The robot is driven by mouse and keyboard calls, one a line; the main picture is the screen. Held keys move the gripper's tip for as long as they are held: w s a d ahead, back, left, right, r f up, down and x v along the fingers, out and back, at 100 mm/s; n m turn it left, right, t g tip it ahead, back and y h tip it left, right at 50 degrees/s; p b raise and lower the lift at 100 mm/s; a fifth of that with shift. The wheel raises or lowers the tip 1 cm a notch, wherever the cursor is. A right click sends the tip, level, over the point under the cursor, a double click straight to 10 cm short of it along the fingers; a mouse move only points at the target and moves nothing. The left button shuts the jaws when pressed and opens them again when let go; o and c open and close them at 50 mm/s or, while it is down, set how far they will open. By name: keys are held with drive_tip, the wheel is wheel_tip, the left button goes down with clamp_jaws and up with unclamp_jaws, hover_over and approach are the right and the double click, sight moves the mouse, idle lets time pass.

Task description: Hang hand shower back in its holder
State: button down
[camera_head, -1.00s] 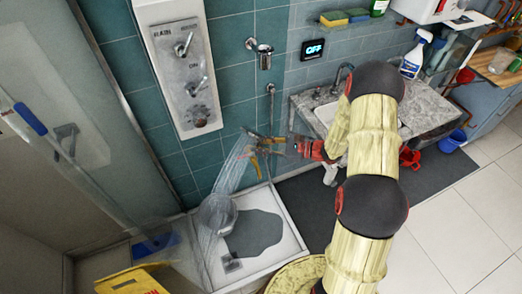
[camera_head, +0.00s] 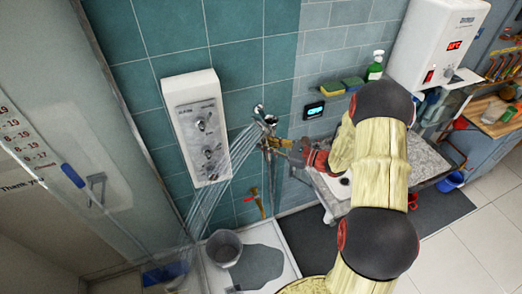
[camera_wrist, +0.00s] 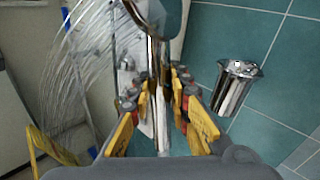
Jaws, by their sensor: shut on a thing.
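The chrome hand shower (camera_wrist: 158,105) is between the yellow fingers of my gripper (camera_wrist: 162,92), which is shut on its handle. Its head (camera_head: 259,109) sprays water down and to the left. In the head view my gripper (camera_head: 273,144) is close to the wall, just below the chrome cup-shaped holder (camera_head: 270,121). In the wrist view the empty-looking holder (camera_wrist: 236,88) is on the teal tiles, to the right of the hand shower and apart from it. The shower's head is cut off by the top edge of the wrist view.
A white shower panel (camera_head: 197,128) is on the wall to the left. A grey bucket (camera_head: 224,248) stands in the wet tray below. A red and yellow fitting (camera_head: 255,200) is low on the wall. A sink counter (camera_head: 420,165) is at right.

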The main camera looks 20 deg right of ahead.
drive_tip(key=w+d+r+m+t+h+p, duration=0.1)
drive_tip(key=d+r+m+t+p, duration=0.15)
drive_tip(key=r+p, duration=0.5)
drive_tip(key=w+d+r+m+t+h+p, duration=0.1)
drive_tip(key=w+d+r+m+h+p, duration=0.2)
drive_tip(key=r, duration=0.8)
drive_tip(key=w+f+n+b, duration=0.1)
drive_tip(key=w+f+b, duration=0.3)
drive_tip(key=f+b, duration=0.3)
drive_tip(key=shift+w+d+f+y+b, duration=0.3)
drive_tip(key=shift+w+f+y, duration=0.1)
drive_tip(key=shift+f, duration=1.6)
drive_tip(key=shift+f+g+b, duration=0.25)
drive_tip(key=shift+f+b, duration=0.25)
drive_tip(key=shift+b, duration=0.05)
drive_tip(key=c, duration=1.6)
unclamp_jaws()
drive_tip(key=shift+s, duration=0.1)
